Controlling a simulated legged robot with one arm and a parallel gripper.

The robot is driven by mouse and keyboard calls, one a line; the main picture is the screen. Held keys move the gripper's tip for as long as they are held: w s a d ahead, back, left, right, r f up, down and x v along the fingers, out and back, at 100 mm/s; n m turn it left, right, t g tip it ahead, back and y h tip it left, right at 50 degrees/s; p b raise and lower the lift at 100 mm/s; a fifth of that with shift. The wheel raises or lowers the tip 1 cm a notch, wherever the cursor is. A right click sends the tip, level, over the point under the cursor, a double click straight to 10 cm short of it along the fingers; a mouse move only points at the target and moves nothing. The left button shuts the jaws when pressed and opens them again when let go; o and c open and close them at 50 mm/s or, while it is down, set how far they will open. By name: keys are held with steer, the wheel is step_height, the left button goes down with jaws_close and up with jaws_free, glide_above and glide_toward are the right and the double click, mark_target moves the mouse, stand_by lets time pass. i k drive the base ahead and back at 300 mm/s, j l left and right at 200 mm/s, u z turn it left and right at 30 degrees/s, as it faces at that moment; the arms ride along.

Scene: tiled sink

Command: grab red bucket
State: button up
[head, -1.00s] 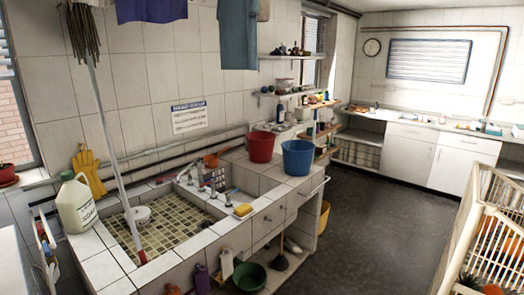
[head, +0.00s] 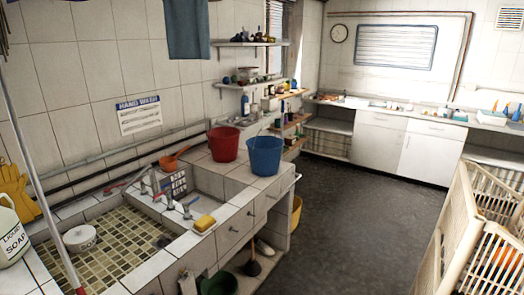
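The tiled sink (head: 118,240) holds a white pot. A mop pole (head: 42,170) and soap jug (head: 10,236) stand at left. A yellow sponge (head: 204,222) lies on the rim. Dark floor (head: 350,220) is free between the counter and a cream crate (head: 470,230).

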mark_target(224, 142)
steer(key=i+l, duration=0.1)
steer(key=i, duration=0.55)
steer(key=i+l, duration=0.1)
steer(key=i, duration=0.6)
steer(key=i+l, duration=0.15)
steer(key=i, duration=0.5)
